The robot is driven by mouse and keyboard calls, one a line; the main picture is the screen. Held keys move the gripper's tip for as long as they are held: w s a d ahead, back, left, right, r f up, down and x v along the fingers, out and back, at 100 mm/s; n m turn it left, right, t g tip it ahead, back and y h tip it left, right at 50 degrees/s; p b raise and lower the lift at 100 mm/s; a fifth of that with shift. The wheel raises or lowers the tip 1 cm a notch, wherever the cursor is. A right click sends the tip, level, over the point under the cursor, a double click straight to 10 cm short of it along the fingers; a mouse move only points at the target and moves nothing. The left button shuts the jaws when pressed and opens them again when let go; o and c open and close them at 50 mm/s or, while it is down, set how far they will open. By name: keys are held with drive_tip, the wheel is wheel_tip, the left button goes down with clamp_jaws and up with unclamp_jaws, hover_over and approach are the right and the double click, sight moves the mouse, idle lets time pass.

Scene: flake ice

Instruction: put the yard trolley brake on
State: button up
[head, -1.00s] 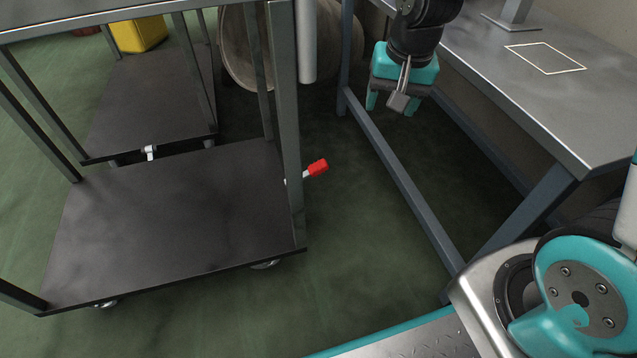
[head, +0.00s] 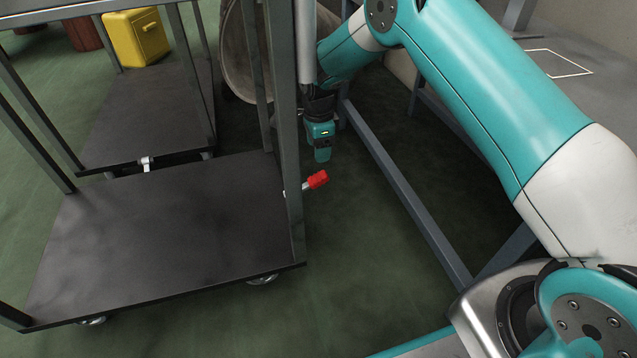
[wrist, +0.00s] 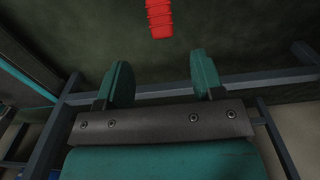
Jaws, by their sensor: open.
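The near trolley (head: 150,235) is a grey metal frame with a dark lower deck. A brake lever with a red grip (head: 317,180) sticks out to the right from beside its right post, tilted slightly up. My gripper (head: 322,158) hangs just above and behind the red grip in the head view, apart from it. In the wrist view my gripper (wrist: 160,80) shows two teal fingers spread with nothing between them. The red grip (wrist: 159,18) is at the top edge there, beyond the fingertips. The trolley's post hides part of the lever.
A second trolley (head: 150,110) stands behind, with a yellow box (head: 137,38) beyond it. A metal workbench (head: 600,85) stands at the right, its low rail (head: 405,190) running near my arm. Green floor (head: 370,270) is clear below the lever.

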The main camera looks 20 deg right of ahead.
sight(319, 176)
wheel_tip(319, 176, down, 11)
drive_tip(key=b, duration=0.5)
drive_tip(key=shift+f+b, duration=0.2)
drive_tip(key=shift+b, duration=0.1)
clamp_jaws()
